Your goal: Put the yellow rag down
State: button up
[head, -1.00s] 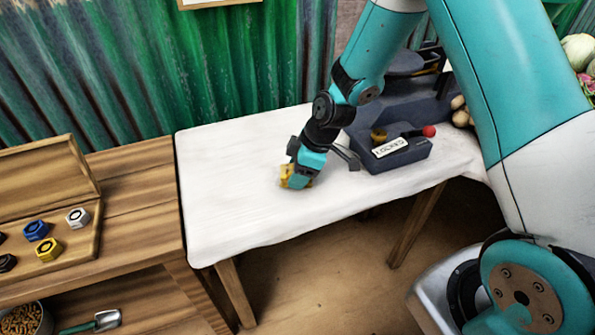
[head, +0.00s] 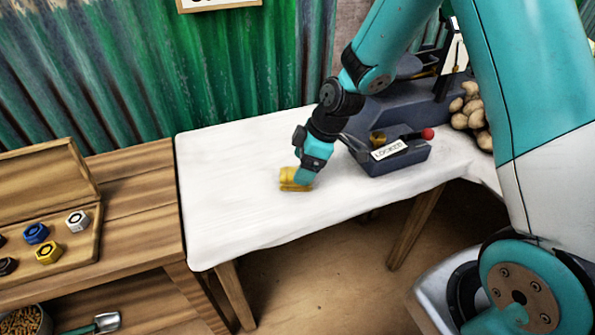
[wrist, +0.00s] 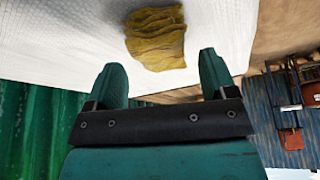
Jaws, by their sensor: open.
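The yellow rag (head: 290,179) lies folded on the white-covered table (head: 235,215), left of its middle. In the wrist view the rag (wrist: 156,38) lies on the white cloth beyond the fingertips. My gripper (head: 303,182) is just right of the rag in the head view, low over the table. In the wrist view my gripper (wrist: 165,75) has its two fingers wide apart with nothing between them. A strip of white cloth shows between the fingers and the rag, so they look apart.
A dark grey balance base (head: 400,158) with a "LOCKED" label (head: 390,149) and a red knob (head: 428,133) stands right of my gripper. Potatoes (head: 468,108) lie behind it. A wooden bench (head: 140,185) with an open box of coloured nuts (head: 95,240) stands left. The table's left part is clear.

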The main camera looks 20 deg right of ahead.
jog(key=v, duration=0.8)
jog(key=s+a+r+m+g, duration=0.1)
jog(key=s+a+r+m, duration=0.25)
jog(key=s+r, duration=0.6)
jog(key=s+a+r+m+g, duration=0.1)
jog(key=s+a+r+m, duration=0.3)
jog(key=s, duration=1)
notch_tip(320, 180, up, 10)
jog(key=a+n+p, duration=0.1)
jog(key=p, duration=1)
jog(key=shift+w+a+r, duration=0.15)
jog(key=shift+w+a, duration=0.1)
jog(key=shift+w, duration=0.05)
